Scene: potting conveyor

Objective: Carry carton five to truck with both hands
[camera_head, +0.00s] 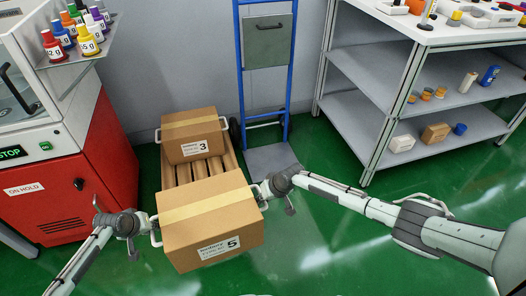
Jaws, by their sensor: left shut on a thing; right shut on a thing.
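Carton five (210,232) is a brown box with a tan tape strip and a label marked 5. It is held in front of a low roller bed, partly covering its near end. My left gripper (150,226) is shut on the carton's left handle. My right gripper (262,192) is shut on its right handle. The carton looks about level. A truck with blue uprights (239,70) and a grey foot plate (272,160) stands behind and to the right, against the wall. The carton's underside is hidden.
Carton three (190,150) sits at the far end of the roller bed (203,170). A white shelf unit (375,125) stands at right. Green floor (350,250) is open at front right.

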